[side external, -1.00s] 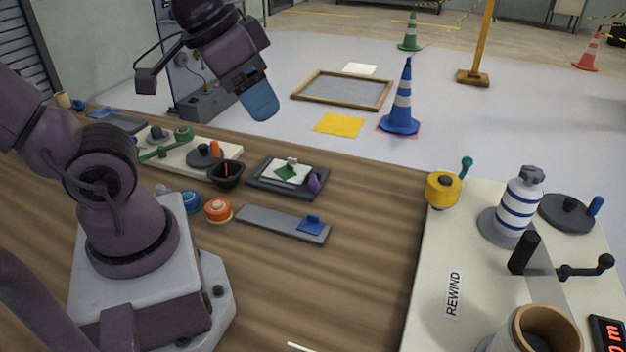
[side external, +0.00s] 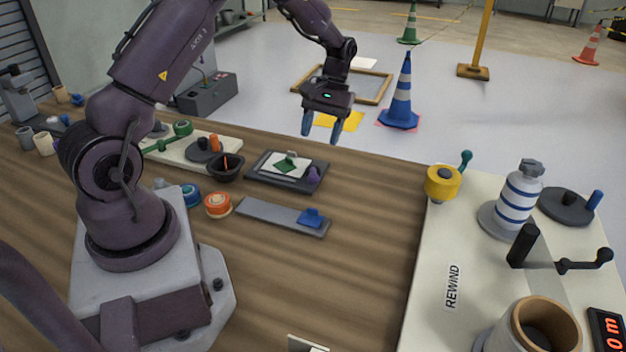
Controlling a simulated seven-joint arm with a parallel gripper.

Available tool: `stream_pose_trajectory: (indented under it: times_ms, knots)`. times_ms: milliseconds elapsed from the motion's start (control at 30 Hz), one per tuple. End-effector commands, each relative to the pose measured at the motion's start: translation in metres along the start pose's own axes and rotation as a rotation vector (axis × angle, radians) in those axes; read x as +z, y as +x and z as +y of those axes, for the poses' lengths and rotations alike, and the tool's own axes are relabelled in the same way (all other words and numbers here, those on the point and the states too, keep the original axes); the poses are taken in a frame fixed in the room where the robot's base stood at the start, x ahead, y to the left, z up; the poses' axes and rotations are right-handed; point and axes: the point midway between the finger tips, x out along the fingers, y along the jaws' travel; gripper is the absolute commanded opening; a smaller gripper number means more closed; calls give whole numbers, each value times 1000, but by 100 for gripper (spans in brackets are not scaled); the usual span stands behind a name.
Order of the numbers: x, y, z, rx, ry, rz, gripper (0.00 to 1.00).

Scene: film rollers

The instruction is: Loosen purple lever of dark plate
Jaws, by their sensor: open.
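The dark plate (side external: 262,181) lies on the wooden bench near its far edge. A white sheet with a green diamond and a small green clip lies on it. The purple lever (side external: 314,176) stands at the plate's right end. My gripper (side external: 321,131) is open and empty, its two blue fingers pointing down. In the picture it appears above and slightly right of the purple lever, apart from it. Its exact height and depth over the bench are hard to tell.
A grey strip with a blue block (side external: 311,218) lies in front of the plate. A black bowl (side external: 227,167) and an orange roll (side external: 218,206) are to the left. The cream rewind board (side external: 430,270) is at right. Bare bench lies between.

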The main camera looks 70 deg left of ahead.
Motion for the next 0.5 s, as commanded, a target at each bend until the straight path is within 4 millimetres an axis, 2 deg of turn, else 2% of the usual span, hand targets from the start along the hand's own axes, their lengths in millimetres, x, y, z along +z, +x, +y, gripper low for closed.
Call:
stream_pose_trajectory:
  times_ms: [33, 100, 233, 367, 500]
  knots:
    - [-12, 7, 0, -3, -41, -22, 56]
    - [-22, 6, 3, -4, -88, -35, 56]
    - [-25, -13, 7, 2, -164, -30, 56]
    - [-21, -6, 6, -7, -196, -50, 56]
    - [-20, 13, 6, -8, -195, -51, 56]
